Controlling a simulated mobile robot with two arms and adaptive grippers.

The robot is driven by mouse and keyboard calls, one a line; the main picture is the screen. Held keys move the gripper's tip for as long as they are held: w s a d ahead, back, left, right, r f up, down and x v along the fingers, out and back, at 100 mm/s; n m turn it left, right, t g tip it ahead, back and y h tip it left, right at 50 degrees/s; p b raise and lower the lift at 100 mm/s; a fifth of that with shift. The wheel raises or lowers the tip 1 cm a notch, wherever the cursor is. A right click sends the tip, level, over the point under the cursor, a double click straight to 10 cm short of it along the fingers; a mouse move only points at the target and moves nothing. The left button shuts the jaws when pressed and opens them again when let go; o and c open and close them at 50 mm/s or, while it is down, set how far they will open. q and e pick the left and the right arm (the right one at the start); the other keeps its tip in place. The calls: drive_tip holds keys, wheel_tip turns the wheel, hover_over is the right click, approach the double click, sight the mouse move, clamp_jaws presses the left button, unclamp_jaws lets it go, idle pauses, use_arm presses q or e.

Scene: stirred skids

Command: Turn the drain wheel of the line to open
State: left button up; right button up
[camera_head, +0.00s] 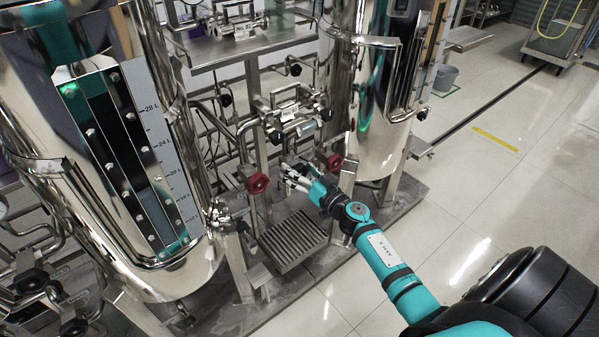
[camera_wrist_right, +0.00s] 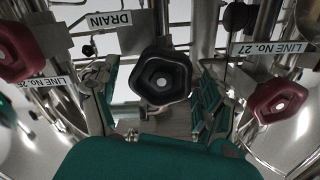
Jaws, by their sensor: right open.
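A black five-sided wheel (camera_wrist_right: 161,77) with a pale hub sits in the middle of the right wrist view. A "DRAIN" label (camera_wrist_right: 111,19) is just up and left of it. My right gripper (camera_head: 290,176) is open; in the wrist view its two teal fingers (camera_wrist_right: 157,103) stand apart, one either side below the black wheel. I cannot tell whether they touch it. In the head view the gripper is between two red wheels, and I cannot make out the black wheel there. My left gripper is not in view.
Red wheels flank the black one: left (camera_head: 257,183) and right (camera_head: 334,163). Labels read "LINE No. 26" (camera_wrist_right: 58,84) and "LINE No. 27" (camera_wrist_right: 255,49). Shiny tanks (camera_head: 190,268) stand on both sides, with pipes between. A grated drain (camera_head: 292,240) lies below; open floor (camera_head: 500,190) is at right.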

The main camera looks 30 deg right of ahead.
drive_tip(key=c, duration=1.2)
